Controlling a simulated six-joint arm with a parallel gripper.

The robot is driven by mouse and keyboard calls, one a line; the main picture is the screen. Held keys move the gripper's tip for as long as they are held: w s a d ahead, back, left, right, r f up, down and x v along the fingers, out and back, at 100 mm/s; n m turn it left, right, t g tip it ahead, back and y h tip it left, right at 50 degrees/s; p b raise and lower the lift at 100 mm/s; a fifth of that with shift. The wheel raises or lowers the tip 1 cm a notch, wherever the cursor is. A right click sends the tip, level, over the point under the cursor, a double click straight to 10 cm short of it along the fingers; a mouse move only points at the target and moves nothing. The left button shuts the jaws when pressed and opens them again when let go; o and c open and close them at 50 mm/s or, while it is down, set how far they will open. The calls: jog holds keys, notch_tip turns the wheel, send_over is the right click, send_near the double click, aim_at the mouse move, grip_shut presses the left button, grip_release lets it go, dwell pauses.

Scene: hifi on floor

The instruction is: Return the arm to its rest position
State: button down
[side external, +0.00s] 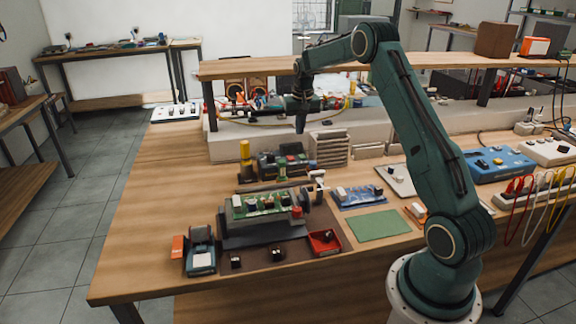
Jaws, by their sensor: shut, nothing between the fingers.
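My arm is green and stands on a white round base at the right front of the wooden workbench (140,225). It reaches up and bends over to the left. My gripper (300,128) points down, dark and small in the side view, above the middle of the bench in front of the raised shelf. Its fingers look closed and no object shows between them. It hangs clear of the devices below it. The fingertips are too small to see in detail.
Below my gripper are a device with a yellow cylinder (245,152) and a beige finned block (331,147). A green circuit board (262,204) sits on a grey stand in front. A red tray (324,242), green mat (376,225) and blue unit (500,163) lie nearby.

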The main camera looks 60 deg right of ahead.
jog(key=s+a+r+n+t, duration=0.1)
jog(key=s+a+r, duration=0.2)
jog(key=a+r, duration=0.35)
jog(key=s+a+r+n, duration=0.25)
jog(key=a+r, duration=0.25)
jog(key=a, duration=0.3)
jog(key=s+a+r+n+t, duration=0.1)
jog(key=s+a+r, duration=0.35)
jog(key=a, duration=0.25)
jog(key=s+a+n+t, duration=0.1)
jog(key=s+a+n, duration=0.1)
jog(key=s+a, duration=0.4)
jog(key=s+a+f+n+t+y, duration=0.1)
jog(key=s+a, duration=0.6)
jog(key=s, duration=0.8)
jog(key=shift+a+n, duration=0.3)
jog(key=shift+n, duration=0.35)
jog(key=shift+f, duration=0.1)
